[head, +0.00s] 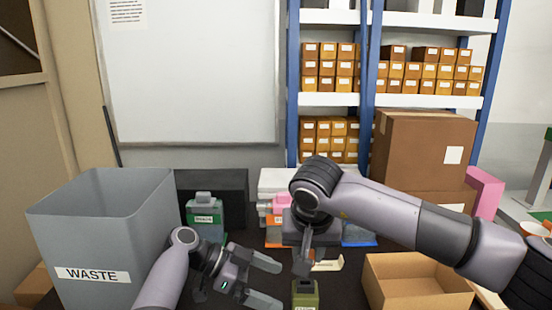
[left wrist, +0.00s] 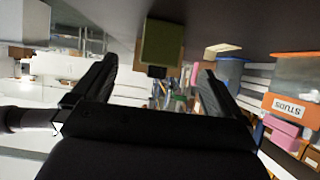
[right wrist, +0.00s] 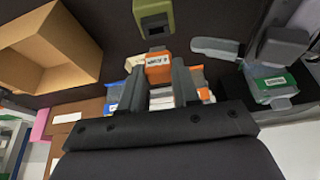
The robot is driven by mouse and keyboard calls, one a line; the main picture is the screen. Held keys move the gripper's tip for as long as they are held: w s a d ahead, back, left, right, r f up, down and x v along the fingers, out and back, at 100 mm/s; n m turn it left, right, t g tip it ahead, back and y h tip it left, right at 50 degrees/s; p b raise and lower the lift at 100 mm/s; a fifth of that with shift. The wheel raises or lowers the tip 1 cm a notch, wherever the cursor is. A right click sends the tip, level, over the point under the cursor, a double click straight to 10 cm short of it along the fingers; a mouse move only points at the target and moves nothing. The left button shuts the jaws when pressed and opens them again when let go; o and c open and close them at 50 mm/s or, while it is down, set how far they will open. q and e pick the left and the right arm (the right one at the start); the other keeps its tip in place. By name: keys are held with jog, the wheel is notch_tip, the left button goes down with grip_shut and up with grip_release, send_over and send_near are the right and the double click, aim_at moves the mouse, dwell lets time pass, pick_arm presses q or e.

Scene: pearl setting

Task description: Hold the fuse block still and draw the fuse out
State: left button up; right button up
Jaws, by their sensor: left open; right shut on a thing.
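The olive-green fuse block (head: 305,293) stands on the dark table at the bottom centre of the head view. In the right wrist view the block (right wrist: 153,9) shows a dark opening. An orange piece with a white label, which looks like the fuse (right wrist: 158,63), sits between the fingers of my right gripper (right wrist: 160,72), apart from the block. My right gripper (head: 304,268) is shut, above the block in the head view. My left gripper (head: 277,281) is open and empty, left of the block. The left wrist view shows the block (left wrist: 160,42) beyond the spread fingers.
A grey WASTE bin (head: 92,240) stands left. An open cardboard box (head: 415,278) stands right of the block. A cream piece (head: 328,264) lies behind the block. A green-labelled grey container (head: 204,216) and coloured bins (head: 275,232) stand at the back.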

pick_arm(q)
notch_tip(320, 180, up, 10)
jog(key=shift+f, duration=0.15)
jog(key=shift+s, duration=0.1)
dwell(0.5)
